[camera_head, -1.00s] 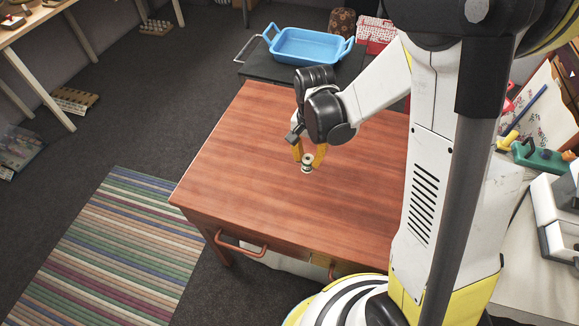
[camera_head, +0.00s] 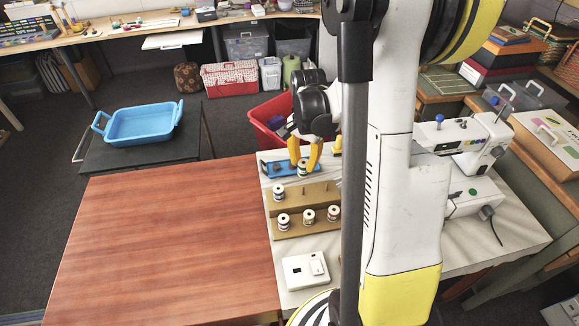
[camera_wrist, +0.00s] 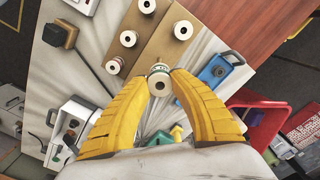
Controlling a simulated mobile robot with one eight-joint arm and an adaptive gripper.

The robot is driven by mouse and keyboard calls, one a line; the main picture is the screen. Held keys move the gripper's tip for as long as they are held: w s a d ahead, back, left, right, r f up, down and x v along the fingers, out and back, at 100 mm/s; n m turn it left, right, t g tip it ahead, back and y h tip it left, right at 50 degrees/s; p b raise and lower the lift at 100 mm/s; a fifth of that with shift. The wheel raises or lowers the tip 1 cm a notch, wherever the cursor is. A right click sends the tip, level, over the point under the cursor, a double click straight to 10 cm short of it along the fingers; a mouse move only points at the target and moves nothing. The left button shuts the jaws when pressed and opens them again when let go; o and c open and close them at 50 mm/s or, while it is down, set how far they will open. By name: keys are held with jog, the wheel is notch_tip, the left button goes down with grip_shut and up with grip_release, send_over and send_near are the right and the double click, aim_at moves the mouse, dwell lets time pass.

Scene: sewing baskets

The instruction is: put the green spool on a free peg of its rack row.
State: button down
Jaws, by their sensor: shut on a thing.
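My gripper (camera_head: 303,166) is shut on the green spool (camera_head: 302,172), a white-ended spool with a dark green band. It also shows between the yellow fingers in the wrist view (camera_wrist: 160,80). It is held above the far side of the wooden rack (camera_head: 275,232). The rack's front row carries several spools, one of them the middle spool (camera_head: 308,216). In the back row a spool (camera_head: 278,192) stands at the left end, and bare pegs show to its right. The spool's lower end appears clear of the pegs.
A blue caddy (camera_head: 270,170) stands just behind the rack, close to my gripper. A red bin (camera_head: 263,112) is beyond it. A white switch box (camera_head: 298,272) lies in front of the rack. A sewing machine (camera_head: 465,140) stands right. The red-brown table (camera_head: 165,235) is clear.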

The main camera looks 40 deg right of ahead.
aim_at(304, 176)
jog(key=shift+s+d, duration=0.1)
jog(key=shift+d, duration=0.15)
jog(key=shift+a+f+b, duration=0.1)
jog(key=shift+f+b, duration=0.45)
jog(key=shift+f, duration=0.15)
jog(key=shift+f+b, duration=1.85)
jog(key=shift+f, duration=0.6)
jog(key=shift+f+b, duration=1.75)
jog(key=shift+f, duration=0.2)
jog(key=c, duration=1.2)
grip_release()
jog(key=shift+o, duration=0.2)
notch_tip(304, 176, up, 12)
